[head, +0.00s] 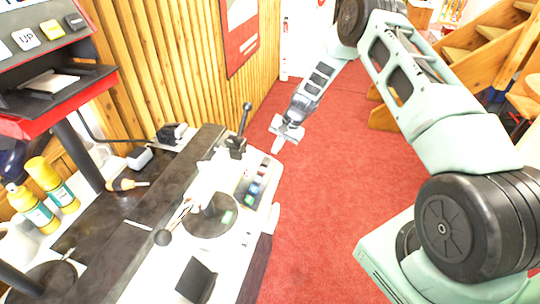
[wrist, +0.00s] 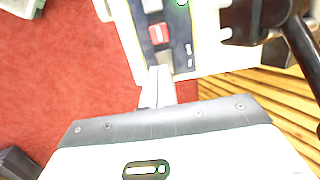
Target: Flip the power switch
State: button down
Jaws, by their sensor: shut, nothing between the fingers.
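A red rocker switch (wrist: 158,34), which looks like the power switch, sits on a narrow control panel (wrist: 178,30) in the wrist view. The panel also shows on the bench machine's right end in the head view (head: 255,185), where the switch is too small to make out clearly. My gripper (wrist: 157,72) is shut and empty, its fingertips pointing at the panel just short of the red switch in the picture. In the head view my gripper (head: 278,146) hangs over the red floor, beyond the panel's far end. I cannot tell the switch's position.
A black lever (head: 243,122) stands upright at the machine's far end, close to the gripper's left. Yellow bottles (head: 45,175), a screwdriver (head: 125,184) and a round dark plate (head: 208,222) are on the bench. The red floor (head: 325,180) to the right is open.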

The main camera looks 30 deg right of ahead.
aim_at(267, 164)
jog(key=p+x, duration=0.2)
jog(key=x, duration=0.4)
dwell(0.3)
jog(key=shift+a+f+b, duration=0.25)
jog(key=shift+f+b, duration=0.1)
jog(key=shift+b, duration=0.5)
jog(key=shift+r, duration=0.1)
jog(key=shift+d, duration=0.1)
jog(key=shift+w+d+r+b, duration=0.2)
jog(key=shift+w+d+b, duration=0.25)
jog(key=shift+d, duration=0.1)
jog(key=shift+r, duration=0.1)
